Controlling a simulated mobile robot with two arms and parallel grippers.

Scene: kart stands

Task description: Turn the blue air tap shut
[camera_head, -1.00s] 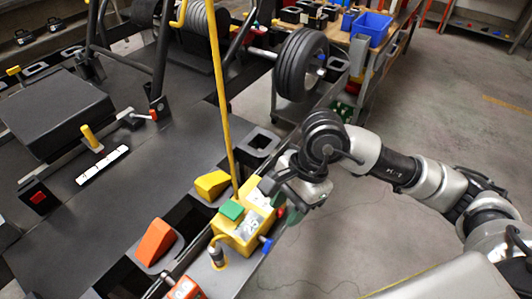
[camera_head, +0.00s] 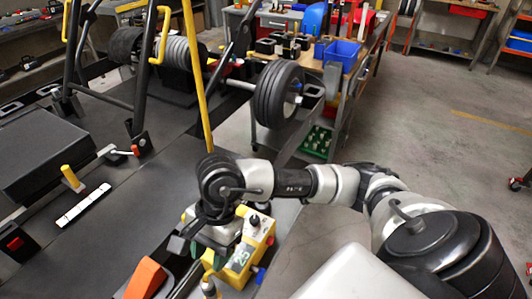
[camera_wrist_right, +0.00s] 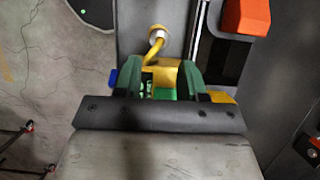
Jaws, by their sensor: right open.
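The blue air tap (camera_head: 260,275) is a small blue lever low on the right side of the yellow box (camera_head: 247,240), whose face has a numeric display. It also shows in the right wrist view (camera_wrist_right: 112,79), left of the box and outside the fingers. My right gripper (camera_head: 197,248) is above the box, pointing down. In the right wrist view its two fingers (camera_wrist_right: 160,78) are apart, with the box and its green part (camera_wrist_right: 165,93) between or below them. I cannot tell whether they touch it. The gripper hides part of the box. My left gripper is out of view.
An orange wedge (camera_head: 146,278) sits left of the box. A tall yellow pole (camera_head: 195,80) stands behind my right gripper. A black wheel (camera_head: 278,95) and a cart with a blue bin (camera_head: 342,52) are farther back. The floor at right is open.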

